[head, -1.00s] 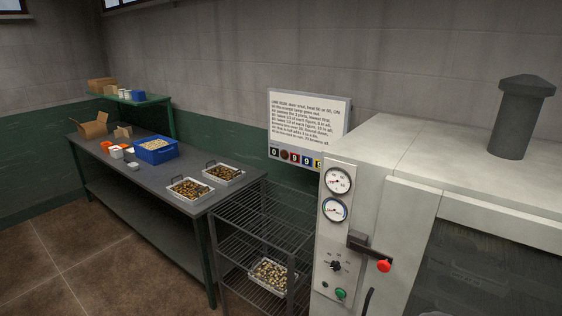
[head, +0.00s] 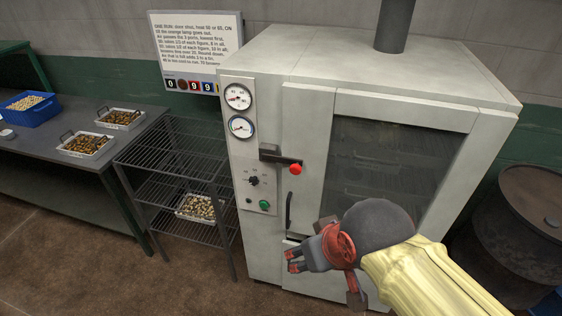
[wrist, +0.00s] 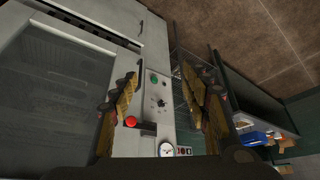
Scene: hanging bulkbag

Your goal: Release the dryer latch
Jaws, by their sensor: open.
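The dryer (head: 305,75) is a pale cabinet with a dark glass door (head: 385,165), which looks shut. Its latch (head: 281,158) is a dark horizontal lever with a red knob (head: 296,169), on the front between the control panel and the door. My gripper (head: 292,261) is in front of the lower part of the dryer, below the latch and apart from it. In the wrist view my gripper (wrist: 165,95) has its fingers spread wide and empty. The red knob (wrist: 130,122) shows there beside the left finger, and the lever partly behind it.
A curved door handle (head: 289,212) sits below the latch. The panel has two gauges (head: 240,112), a dial and a green button (head: 264,205). A wire rack (head: 172,158) with a tray stands at left, beside a workbench (head: 45,155). A rusty drum (head: 525,225) stands at right.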

